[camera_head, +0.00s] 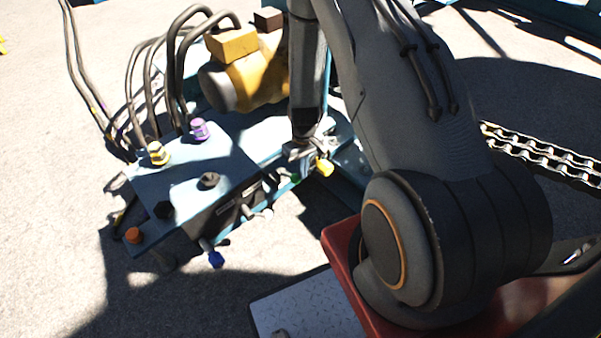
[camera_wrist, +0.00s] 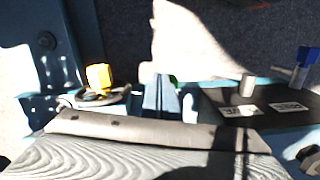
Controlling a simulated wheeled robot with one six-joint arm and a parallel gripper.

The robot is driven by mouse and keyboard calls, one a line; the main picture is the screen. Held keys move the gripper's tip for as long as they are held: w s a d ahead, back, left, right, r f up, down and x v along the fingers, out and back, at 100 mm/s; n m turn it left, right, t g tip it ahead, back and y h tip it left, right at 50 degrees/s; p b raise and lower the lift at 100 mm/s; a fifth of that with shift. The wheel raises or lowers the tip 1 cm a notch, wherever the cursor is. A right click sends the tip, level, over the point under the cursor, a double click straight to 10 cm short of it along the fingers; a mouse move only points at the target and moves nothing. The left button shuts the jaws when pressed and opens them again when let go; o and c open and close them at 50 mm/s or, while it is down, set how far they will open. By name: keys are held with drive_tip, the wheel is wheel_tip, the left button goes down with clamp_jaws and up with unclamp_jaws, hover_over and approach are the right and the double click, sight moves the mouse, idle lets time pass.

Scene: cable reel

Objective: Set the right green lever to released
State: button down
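The green lever (camera_head: 296,178) shows as a small green tip on the front edge of the valve block, just below my gripper (camera_head: 303,150). In the wrist view, a sliver of green lever (camera_wrist: 173,79) shows behind the fingertips of my gripper (camera_wrist: 161,95). Most of the lever is hidden, so its position and any contact are unclear. The fingers look pressed together with nothing visible between them. A yellow-tipped lever (camera_head: 324,167) stands right of the green one; its yellow tip (camera_wrist: 98,77) is at left in the wrist view.
A blue-tipped lever (camera_head: 215,258) hangs at the block's front left. The valve block (camera_head: 225,165) carries fittings, with black hoses (camera_head: 178,70) behind. A yellow motor (camera_head: 250,80) stands at the back. A chain (camera_head: 545,155) lies at right. Open ground lies front left.

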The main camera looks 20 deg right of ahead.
drive_tip(key=shift+s+a+f, duration=0.25)
drive_tip(key=shift+s+f, duration=0.35)
drive_tip(key=shift+s, duration=0.1)
drive_tip(key=shift+r, duration=0.1)
drive_tip(key=r+p, duration=0.1)
drive_tip(key=w+r+p, duration=0.1)
drive_tip(key=r, duration=0.1)
drive_tip(key=w+r+p, duration=0.1)
drive_tip(key=shift+w+d+r, duration=0.1)
drive_tip(key=shift+d+r, duration=0.1)
drive_tip(key=shift+r, duration=0.15)
drive_tip(key=s+d+r, duration=0.3)
drive_tip(key=s+r, duration=0.2)
drive_tip(key=s, duration=0.2)
drive_tip(key=shift+s+d+r, duration=0.15)
drive_tip(key=shift+d, duration=0.05)
drive_tip(key=shift+r, duration=0.1)
